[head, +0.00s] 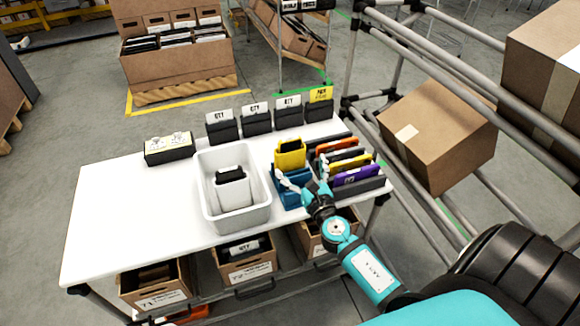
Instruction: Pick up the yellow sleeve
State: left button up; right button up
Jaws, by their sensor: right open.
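A yellow sleeve (289,158) with a dark top opening stands upright in a blue holder (291,198) on the white table (120,205). My right gripper (291,184) is just in front of the holder, below the yellow sleeve in the picture. Its light fingers are apart and appear empty; whether they touch the holder I cannot tell. My left gripper is not in view.
A white bin (209,205) with a white-and-dark item inside stands left of the holder. A dark rack (372,185) with orange, yellow and purple sleeves is close on the right. Labelled dark holders (256,122) line the back edge. The table's left part is clear.

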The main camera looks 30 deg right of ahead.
aim_at(292, 153)
jog(key=x, duration=0.8)
jog(key=shift+a+f, duration=0.1)
jog(key=shift+f, duration=0.2)
jog(key=shift+s, duration=0.1)
jog(key=c, duration=1.2)
jog(key=shift+r, duration=0.1)
